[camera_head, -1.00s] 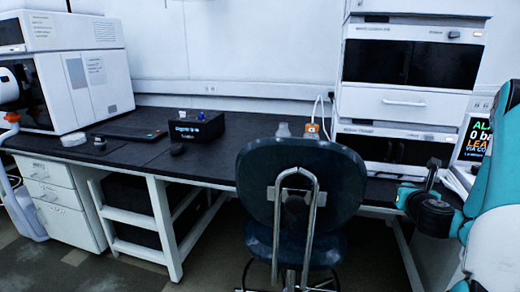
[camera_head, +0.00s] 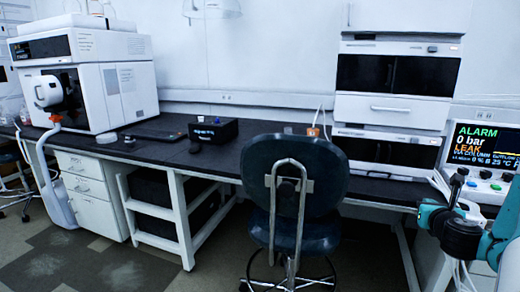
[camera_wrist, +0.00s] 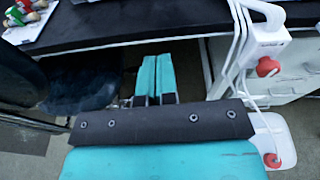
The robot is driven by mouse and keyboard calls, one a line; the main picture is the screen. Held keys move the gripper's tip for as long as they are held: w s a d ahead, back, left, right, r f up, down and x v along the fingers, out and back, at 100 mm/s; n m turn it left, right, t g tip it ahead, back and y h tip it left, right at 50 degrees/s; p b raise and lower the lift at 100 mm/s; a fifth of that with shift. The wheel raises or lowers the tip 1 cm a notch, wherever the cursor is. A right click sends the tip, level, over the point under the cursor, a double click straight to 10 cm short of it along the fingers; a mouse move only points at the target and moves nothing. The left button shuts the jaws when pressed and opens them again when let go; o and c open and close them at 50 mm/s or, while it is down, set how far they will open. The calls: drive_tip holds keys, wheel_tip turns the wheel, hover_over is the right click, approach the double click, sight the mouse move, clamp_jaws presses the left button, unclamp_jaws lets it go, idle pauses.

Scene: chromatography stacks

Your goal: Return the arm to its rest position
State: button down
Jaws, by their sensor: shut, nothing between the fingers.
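My gripper (camera_wrist: 155,76) shows in the wrist view as two teal fingers side by side, shut with nothing between them. They point toward the bench edge, over the dark space in front of it. In the head view my teal and black arm (camera_head: 463,234) is folded at the lower right, in front of the bench and below the alarm monitor. My fingertips cannot be made out in that view.
The blue chair (camera_head: 292,190) stands before the bench (camera_head: 225,160), left of my arm. Stacked white modules (camera_head: 395,110) stand on the bench. A white instrument (camera_head: 85,75) stands far left. Floor (camera_head: 130,265) is open at lower left.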

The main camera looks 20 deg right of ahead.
drive_tip(key=w+a+r+n+t+y, duration=0.25)
drive_tip(key=w+a+n+y, duration=0.25)
drive_tip(key=a+n, duration=0.25)
drive_tip(key=w+a+r+n+t+y, duration=0.1)
drive_tip(key=w+a+r+n+y, duration=0.4)
drive_tip(key=a, duration=0.4)
drive_tip(key=s+a+r+n+g+y, duration=0.2)
drive_tip(key=a+n+g+y, duration=0.4)
drive_tip(key=a+n, duration=1.1)
drive_tip(key=s+a+n+g+y, duration=0.1)
drive_tip(key=s+a+n+g, duration=0.1)
drive_tip(key=s+a+n, duration=0.3)
drive_tip(key=s+a+n+g+y, duration=0.1)
drive_tip(key=s+a+n+g, duration=0.15)
drive_tip(key=a, duration=0.45)
drive_tip(key=s+a+r+n+g+h, duration=0.25)
drive_tip(key=s+n+g+h, duration=0.2)
drive_tip(key=s+n, duration=0.9)
wheel_tip(320, 180, up, 14)
drive_tip(key=s+p, duration=0.2)
drive_tip(key=p, duration=1.2)
drive_tip(key=shift+s+a+g+p, duration=0.2)
drive_tip(key=shift+s+g+p, duration=0.15)
drive_tip(key=shift+s+g, duration=0.1)
